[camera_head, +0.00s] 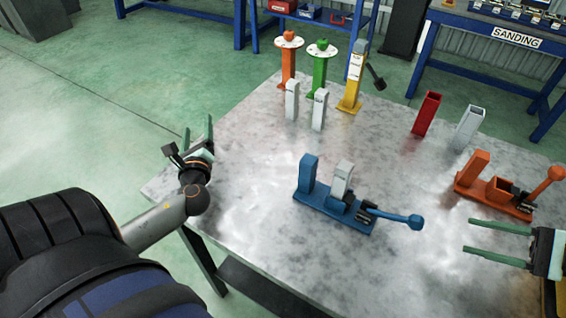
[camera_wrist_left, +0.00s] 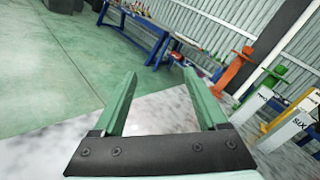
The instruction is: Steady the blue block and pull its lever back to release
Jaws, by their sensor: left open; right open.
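The blue block (camera_head: 308,171) stands on a blue base (camera_head: 332,212) in the middle of the metal table. A grey-white post (camera_head: 341,180) is set in this base. The lever (camera_head: 393,214) with a blue ball end reaches out to the right, low over the table. My left gripper (camera_head: 198,135) is open and empty over the table's left edge, apart from the blue block. It also shows open in the left wrist view (camera_wrist_left: 160,95). My right gripper (camera_head: 498,241) is open and empty at the right, to the right of the lever's ball.
An orange fixture (camera_head: 495,193) with its own lever stands at the right. Red (camera_head: 426,114) and grey (camera_head: 468,127) tubes stand behind. Orange, green and yellow (camera_head: 350,95) posts and two white blocks (camera_head: 319,110) stand at the back. The table's front left is clear.

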